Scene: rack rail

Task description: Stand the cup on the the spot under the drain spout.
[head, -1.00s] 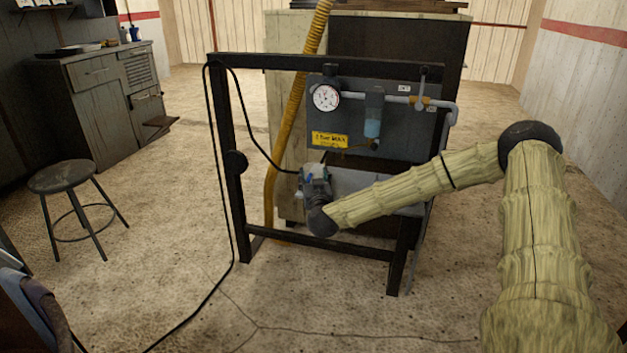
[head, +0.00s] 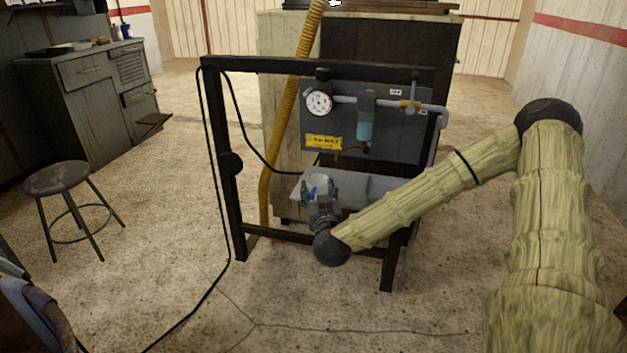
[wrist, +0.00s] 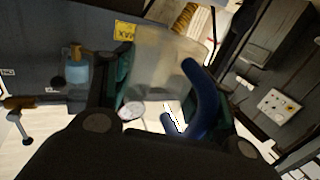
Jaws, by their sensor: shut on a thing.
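My gripper (head: 321,190) is shut on a pale, translucent cup (head: 319,182), in front of the shelf's left part in the head view. The cup fills the upper middle of the wrist view (wrist: 168,68), between the dark fingers with teal pads (wrist: 170,90). A blue curved part, apparently its handle, shows beside it. The filter with a blue bowl (head: 366,131) hangs on the panel, up and right of the cup. A small brass spout (head: 352,149) shows beneath it. The grey shelf (head: 372,187) lies below; my arm covers part of it, and I cannot make out a marked spot.
A black frame (head: 228,165) surrounds the panel, with a lower crossbar near my wrist. A gauge (head: 319,102), a pipe and a yellow sign (head: 323,142) are on the panel. A black cable and yellow hose (head: 282,140) run at left. A stool (head: 58,178) stands far left.

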